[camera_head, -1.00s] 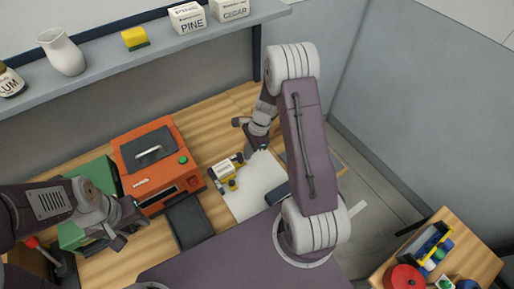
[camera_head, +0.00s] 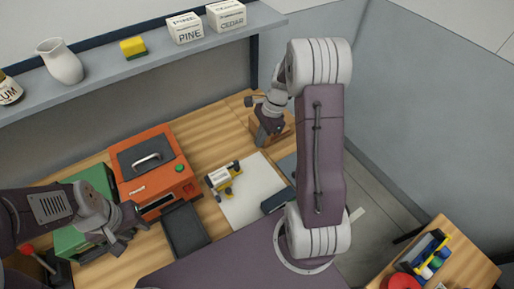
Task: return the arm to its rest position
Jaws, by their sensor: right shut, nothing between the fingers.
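My right arm (camera_head: 322,150) stands raised at the middle right. Its gripper (camera_head: 252,100) is shut and empty, near the back edge of the wooden bench (camera_head: 215,125), by a small brown wooden block or box (camera_head: 284,127). The wrist partly hides that block. My left gripper (camera_head: 130,234) is at the lower left, in front of the orange machine and beside the green box. Its fingers look apart, with nothing between them.
An orange machine (camera_head: 183,187), a green box (camera_head: 70,240), a dark tray (camera_head: 186,232) and a yellow-and-white device (camera_head: 224,177) by a white sheet (camera_head: 252,200) crowd the bench. A shelf (camera_head: 110,75) runs above. A side table (camera_head: 465,262) stands lower right.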

